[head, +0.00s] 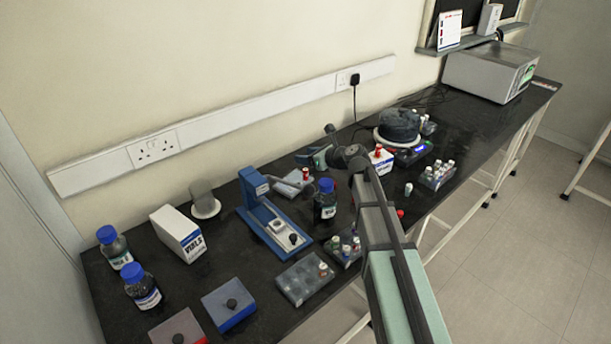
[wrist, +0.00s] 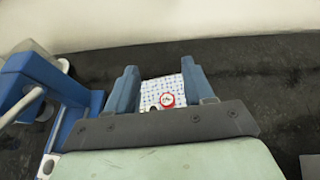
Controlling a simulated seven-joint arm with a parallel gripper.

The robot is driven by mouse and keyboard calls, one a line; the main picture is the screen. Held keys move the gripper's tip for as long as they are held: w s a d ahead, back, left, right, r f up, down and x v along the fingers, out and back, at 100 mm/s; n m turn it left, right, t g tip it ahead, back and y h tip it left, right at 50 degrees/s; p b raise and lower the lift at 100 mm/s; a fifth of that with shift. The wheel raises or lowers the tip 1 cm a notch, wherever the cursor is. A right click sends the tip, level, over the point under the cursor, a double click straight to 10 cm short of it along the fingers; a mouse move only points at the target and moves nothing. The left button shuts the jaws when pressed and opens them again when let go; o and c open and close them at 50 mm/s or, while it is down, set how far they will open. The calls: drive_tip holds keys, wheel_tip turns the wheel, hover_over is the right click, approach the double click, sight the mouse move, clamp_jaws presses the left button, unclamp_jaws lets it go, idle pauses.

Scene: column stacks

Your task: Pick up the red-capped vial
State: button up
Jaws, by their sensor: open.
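A red-capped vial (head: 305,173) stands on a small pale platform (head: 288,188) behind the dark blue-capped bottle in the head view. In the wrist view the red cap (wrist: 167,99) shows from above, over a white patterned surface (wrist: 188,80). My gripper (head: 319,157) is close to this vial, reaching from the right. In the wrist view my gripper (wrist: 160,78) is open, its two blue-grey fingers on either side of the cap with gaps. The vial's body is mostly hidden.
A blue press-like device (head: 270,222) stands left of the vial, also seen in the wrist view (wrist: 35,85). A blue-capped bottle (head: 325,203) stands close in front. Vial racks (head: 304,278) sit nearer. Dark bench is bare right of the fingers in the wrist view.

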sight(307, 170)
drive_tip(key=shift+f, duration=2.3)
wheel_tip(307, 170, down, 2)
drive_tip(key=shift+w+f, duration=0.1)
drive_tip(key=shift+f, duration=0.05)
drive_tip(key=shift+x, duration=1.4)
drive_tip(key=shift+c, duration=0.3)
clamp_jaws()
